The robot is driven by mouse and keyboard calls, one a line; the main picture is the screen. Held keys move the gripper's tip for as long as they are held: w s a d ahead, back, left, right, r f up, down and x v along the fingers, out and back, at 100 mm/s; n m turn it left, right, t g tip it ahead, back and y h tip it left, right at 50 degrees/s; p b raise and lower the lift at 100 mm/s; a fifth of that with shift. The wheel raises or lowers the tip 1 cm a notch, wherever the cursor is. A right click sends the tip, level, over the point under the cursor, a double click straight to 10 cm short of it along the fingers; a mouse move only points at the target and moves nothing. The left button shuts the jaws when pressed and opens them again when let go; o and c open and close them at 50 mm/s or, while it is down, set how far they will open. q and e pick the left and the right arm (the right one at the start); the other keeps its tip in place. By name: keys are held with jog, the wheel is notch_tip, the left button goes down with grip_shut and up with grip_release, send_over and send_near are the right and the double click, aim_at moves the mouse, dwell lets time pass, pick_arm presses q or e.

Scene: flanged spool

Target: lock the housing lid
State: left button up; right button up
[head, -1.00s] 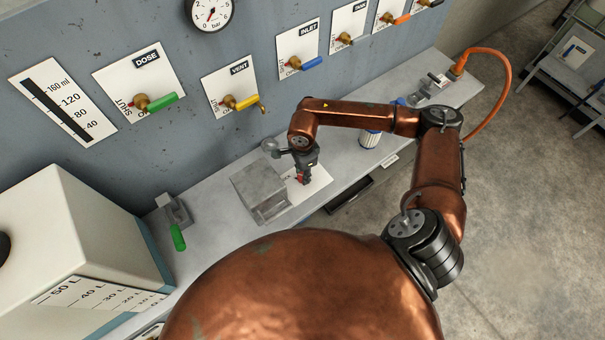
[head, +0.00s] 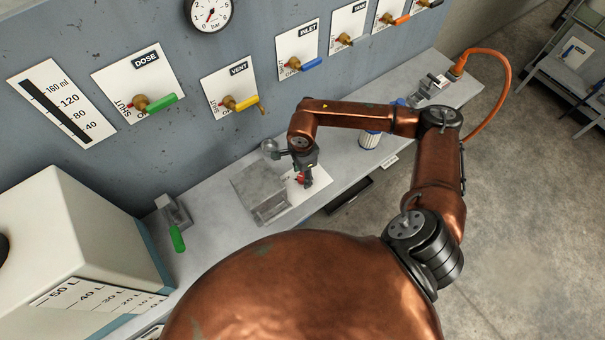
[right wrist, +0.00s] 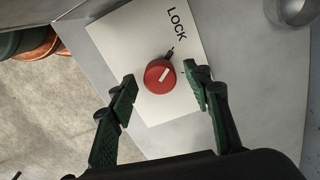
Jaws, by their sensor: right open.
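The lock knob (right wrist: 160,76) is round and red with a white bar mark. It sits on a white plate (right wrist: 126,45) printed LOCK, shown in the right wrist view. My right gripper (right wrist: 161,84) is open, with one green finger on each side of the knob and gaps between. I cannot tell how far above the plate the fingertips are. In the head view my right gripper (head: 308,181) points down over the plate, largely covering the knob. The grey housing (head: 256,183) stands just left of it on the bench. My left gripper is not in view.
A wall panel (head: 200,50) with several coloured valve handles stands behind the narrow bench (head: 209,172). A green-handled lever (head: 177,236) stands on the bench at left, beside a large white tank (head: 70,225). A blue-and-white cylinder (head: 370,138) stands to the right.

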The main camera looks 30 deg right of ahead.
aim_at(302, 176)
notch_tip(302, 176, up, 12)
dwell(0.6)
